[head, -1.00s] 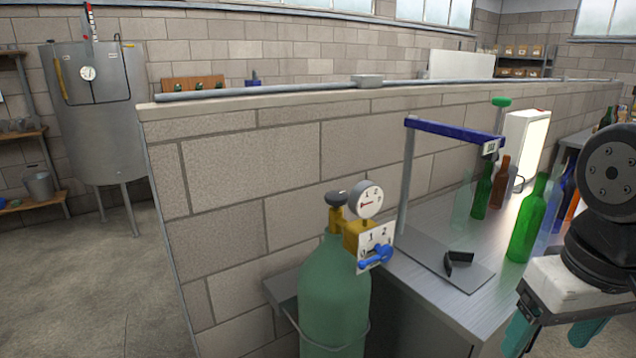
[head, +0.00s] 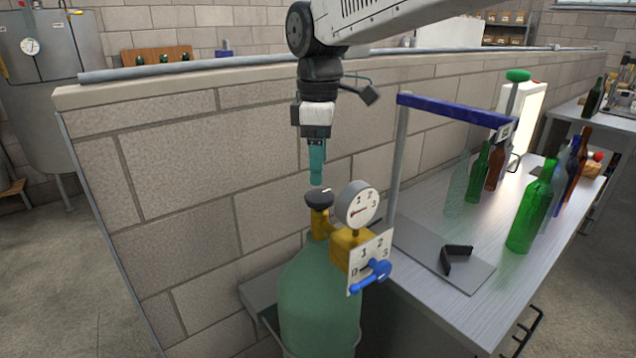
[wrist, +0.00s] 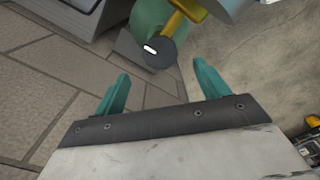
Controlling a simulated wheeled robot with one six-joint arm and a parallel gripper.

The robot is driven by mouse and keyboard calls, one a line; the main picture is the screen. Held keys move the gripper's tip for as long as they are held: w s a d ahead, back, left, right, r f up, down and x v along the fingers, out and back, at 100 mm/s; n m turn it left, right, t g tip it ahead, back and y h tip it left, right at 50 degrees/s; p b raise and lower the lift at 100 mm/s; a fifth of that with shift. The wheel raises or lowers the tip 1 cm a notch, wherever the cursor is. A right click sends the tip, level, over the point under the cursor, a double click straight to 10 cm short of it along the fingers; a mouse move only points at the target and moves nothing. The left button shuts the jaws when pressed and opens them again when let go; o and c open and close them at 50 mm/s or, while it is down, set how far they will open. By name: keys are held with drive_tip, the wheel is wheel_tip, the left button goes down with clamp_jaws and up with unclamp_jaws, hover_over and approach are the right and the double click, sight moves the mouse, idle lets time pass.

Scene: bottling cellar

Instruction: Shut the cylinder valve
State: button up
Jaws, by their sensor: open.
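The green gas cylinder (head: 318,300) stands upright against the low block wall. Its valve is a dark round knob (head: 319,198) with a white mark on a brass stem. A brass regulator with a round gauge (head: 358,205) and a numbered plate with a blue lever (head: 371,277) is attached. My gripper (head: 316,180) points down just above the knob in the head view. In the wrist view my gripper (wrist: 160,88) has its teal fingers wide apart and empty, with the knob (wrist: 158,53) beyond the fingertips, between them and apart from both.
To the right is a bench (head: 480,315) with a corking stand (head: 455,128) and several bottles, including a green one (head: 528,220). The block wall (head: 180,190) runs close behind the cylinder. A steel tank (head: 45,110) stands at the far left.

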sight(319, 193)
wheel_tip(319, 193, down, 6)
drive_tip(key=shift+d+f, duration=0.1)
drive_tip(key=shift+f, duration=0.05)
drive_tip(key=shift+c, duration=0.3)
drive_tip(key=c, duration=0.9)
